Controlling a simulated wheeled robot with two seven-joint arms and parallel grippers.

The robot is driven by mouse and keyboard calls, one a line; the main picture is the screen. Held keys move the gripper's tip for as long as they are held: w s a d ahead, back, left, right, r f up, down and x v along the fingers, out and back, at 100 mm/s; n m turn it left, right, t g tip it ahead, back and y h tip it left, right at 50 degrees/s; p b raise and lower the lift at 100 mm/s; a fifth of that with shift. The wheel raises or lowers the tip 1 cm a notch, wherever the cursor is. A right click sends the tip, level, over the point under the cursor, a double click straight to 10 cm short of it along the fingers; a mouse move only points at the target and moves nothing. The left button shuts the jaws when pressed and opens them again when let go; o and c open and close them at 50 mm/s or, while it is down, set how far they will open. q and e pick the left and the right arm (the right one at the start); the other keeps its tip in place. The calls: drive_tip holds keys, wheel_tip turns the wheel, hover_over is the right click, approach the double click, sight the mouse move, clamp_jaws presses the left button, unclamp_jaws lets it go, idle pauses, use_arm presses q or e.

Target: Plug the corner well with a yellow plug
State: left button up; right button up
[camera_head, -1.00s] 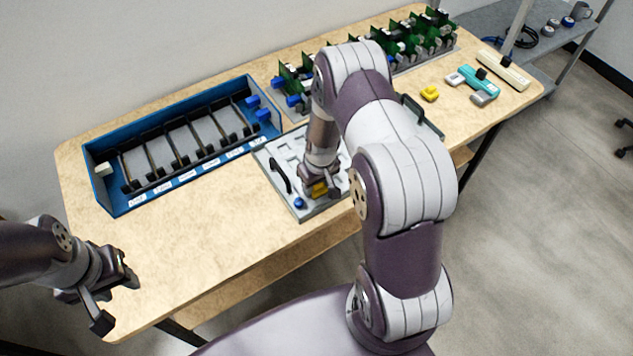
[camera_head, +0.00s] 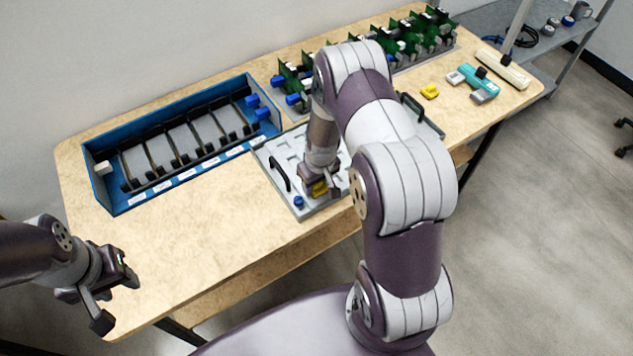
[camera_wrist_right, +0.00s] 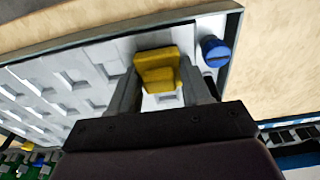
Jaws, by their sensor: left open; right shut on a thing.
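My right gripper (camera_head: 322,186) is shut on a yellow plug (camera_head: 319,190) over the near part of the grey tray (camera_head: 306,214) with wells. In the right wrist view the yellow plug (camera_wrist_right: 157,70) sits between the fingers of the right gripper (camera_wrist_right: 158,85), close to the tray's edge. Whether it touches a well cannot be told. A blue plug (camera_wrist_right: 215,50) stands in the tray corner beside it. Another yellow plug (camera_head: 429,92) lies on the table at the right. My left gripper (camera_head: 112,298) is open and empty off the table's front left corner.
A blue rack (camera_head: 115,205) with black slots stands on the left of the table. Green circuit boards (camera_head: 400,48) stand along the back. A teal tool (camera_head: 475,80) lies at the right. The tray has a black handle (camera_head: 280,176). The table's front left is clear.

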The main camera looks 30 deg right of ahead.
drive_tip(key=o, duration=1)
drive_tip(key=shift+s+f, duration=0.1)
drive_tip(key=o, duration=0.4)
drive_tip(key=shift+s, duration=0.1)
drive_tip(key=shift+c, duration=1.4)
drive_tip(key=shift+a, duration=0.15)
drive_tip(key=shift+c, duration=0.4)
drive_tip(key=shift+d, duration=0.2)
drive_tip(key=shift+w+r+p, duration=0.2)
drive_tip(key=shift+r+p, duration=0.5)
drive_tip(key=shift+r, duration=0.2)
